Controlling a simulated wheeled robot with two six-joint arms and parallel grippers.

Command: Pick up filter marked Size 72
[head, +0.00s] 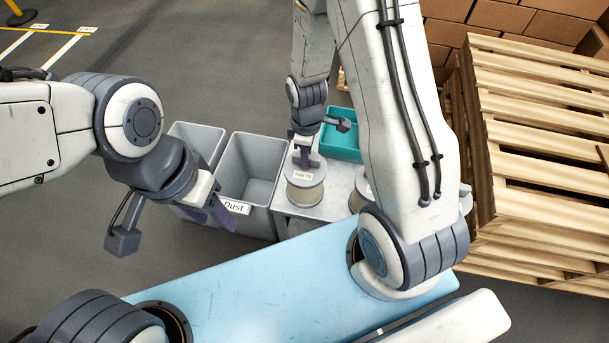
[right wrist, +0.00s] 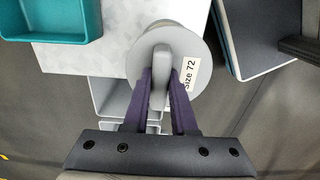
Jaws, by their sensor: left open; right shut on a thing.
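The filter marked Size 72 (head: 305,188) is a short cylinder with a grey top and a pale body, upright at the left end of a light grey table (head: 338,193). Its label reads clearly in the right wrist view, where the filter's round top (right wrist: 205,50) and raised handle show. My right gripper (head: 308,163) has its purple fingers closed on both sides of that handle. I cannot tell whether the filter touches the table. My left gripper (head: 216,205) is open and empty, near the front of the grey bins.
A second filter (head: 360,194) stands to the right, partly hidden by my right arm. A teal tray (head: 341,141) sits behind. A grey bin labelled Dust (head: 250,165) and another grey bin (head: 198,145) stand left of the table. Wooden pallets (head: 540,150) are stacked at right.

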